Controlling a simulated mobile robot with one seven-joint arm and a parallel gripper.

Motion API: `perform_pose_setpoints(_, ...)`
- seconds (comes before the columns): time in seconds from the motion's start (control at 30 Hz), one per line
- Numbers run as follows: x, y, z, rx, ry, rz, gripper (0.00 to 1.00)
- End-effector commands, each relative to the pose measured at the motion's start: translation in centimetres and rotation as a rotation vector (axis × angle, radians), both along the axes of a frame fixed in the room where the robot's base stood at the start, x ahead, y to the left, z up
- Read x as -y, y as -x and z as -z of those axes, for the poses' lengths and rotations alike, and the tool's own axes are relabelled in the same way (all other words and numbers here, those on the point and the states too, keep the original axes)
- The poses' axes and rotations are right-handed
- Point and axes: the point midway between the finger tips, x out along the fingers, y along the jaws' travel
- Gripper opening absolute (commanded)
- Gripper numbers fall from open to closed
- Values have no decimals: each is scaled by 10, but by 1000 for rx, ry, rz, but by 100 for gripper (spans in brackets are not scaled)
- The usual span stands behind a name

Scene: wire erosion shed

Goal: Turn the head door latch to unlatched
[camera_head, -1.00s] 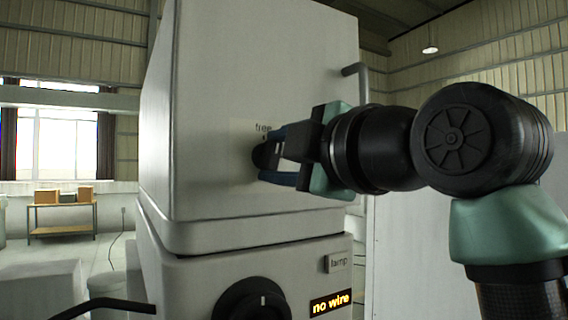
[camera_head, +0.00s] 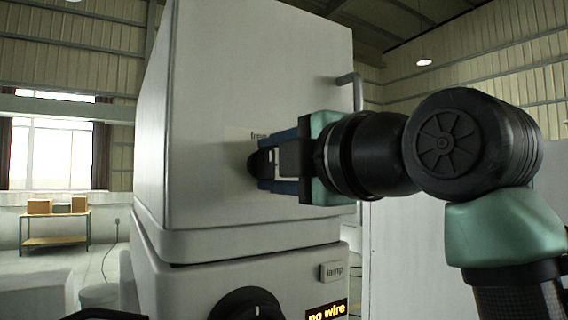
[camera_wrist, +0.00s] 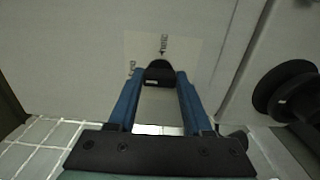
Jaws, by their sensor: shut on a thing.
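The head door latch is a small black knob on the pale machine head's front face. In the wrist view the knob (camera_wrist: 159,72) sits between the tips of two blue fingers. My gripper (camera_head: 262,165) is shut on it, reaching in from the right in the head view. A light label plate (camera_wrist: 190,52) with small markings lies behind the knob. In the head view the word "free" shows just above the fingers. The fingers and wrist hide most of the knob and plate there, so the latch's exact angle is unclear.
A bent grey handle (camera_head: 356,88) sticks out at the head's right edge, above my wrist. Below are a black rotary knob (camera_head: 246,304), a lamp button (camera_head: 332,271) and a lit "no wire" sign (camera_head: 327,310). A bench (camera_head: 54,228) with boxes stands far left.

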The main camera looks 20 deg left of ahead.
Motion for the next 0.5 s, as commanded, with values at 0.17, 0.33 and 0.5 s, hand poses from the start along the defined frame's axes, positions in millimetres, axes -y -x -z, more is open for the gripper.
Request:
perform_pose_setpoints(0.17, 0, 0, 0, 3, 3, 0, 73)
perform_pose_setpoints(0.33, 0, 0, 0, 1, 2, 0, 80)
perform_pose_setpoints(0.5, 1, 1, 0, 1, 1, 1, 80)
